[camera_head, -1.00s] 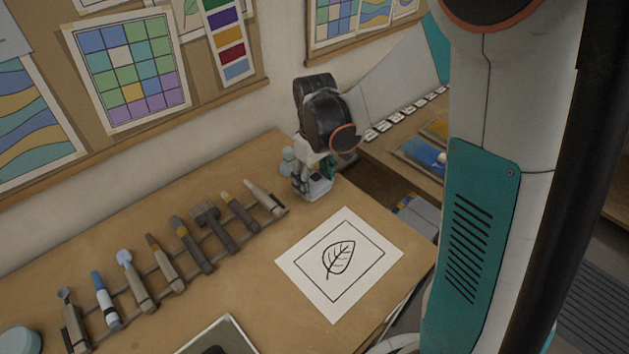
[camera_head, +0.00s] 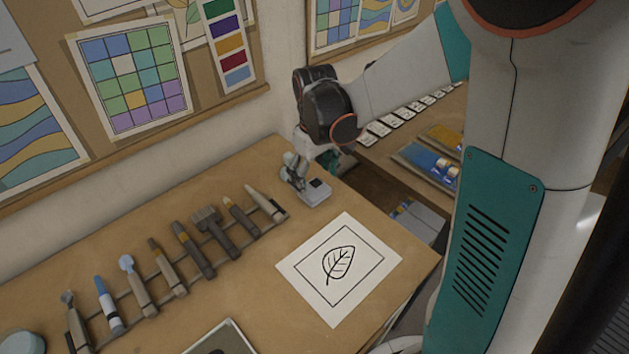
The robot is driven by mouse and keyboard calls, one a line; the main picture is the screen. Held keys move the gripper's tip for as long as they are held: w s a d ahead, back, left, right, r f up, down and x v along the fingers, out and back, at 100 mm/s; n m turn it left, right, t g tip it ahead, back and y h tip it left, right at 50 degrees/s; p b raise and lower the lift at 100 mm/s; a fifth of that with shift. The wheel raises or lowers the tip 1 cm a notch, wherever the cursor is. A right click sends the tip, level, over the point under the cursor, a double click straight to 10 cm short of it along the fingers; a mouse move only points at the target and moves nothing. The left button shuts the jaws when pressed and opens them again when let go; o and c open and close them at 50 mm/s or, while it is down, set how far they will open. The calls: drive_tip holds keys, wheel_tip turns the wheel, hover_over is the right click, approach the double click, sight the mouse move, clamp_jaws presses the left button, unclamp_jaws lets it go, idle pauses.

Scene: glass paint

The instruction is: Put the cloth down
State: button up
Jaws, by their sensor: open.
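My gripper (camera_head: 326,156) is at the far right corner of the wooden table, just below my dark wrist, which hides much of it. Its fingers are small and partly hidden, but it is open. No other cloth can be made out.
A white sheet with a leaf drawing (camera_head: 318,289) lies near the table's right edge. Several brushes and tools (camera_head: 189,249) rest in a rack to the left. A second table (camera_head: 381,160) with cards and a paint tray (camera_head: 424,155) stands beyond a gap. Bare wood surrounds the sheet.

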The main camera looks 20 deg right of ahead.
sight(315, 188)
wheel_tip(315, 188, up, 8)
drive_tip(key=p, duration=0.2)
drive_tip(key=s+r+m+t, duration=0.2)
drive_tip(key=s+r+t, duration=0.1)
drive_tip(key=s, duration=0.5)
drive_tip(key=s+r+m+t, duration=0.2)
drive_tip(key=s+r+t, duration=0.2)
drive_tip(key=s, duration=0.4)
drive_tip(key=shift+s+r+m, duration=0.2)
drive_tip(key=shift+r+m, duration=0.1)
drive_tip(key=shift+r, duration=0.2)
drive_tip(key=shift+o, duration=0.4)
idle(0.4)
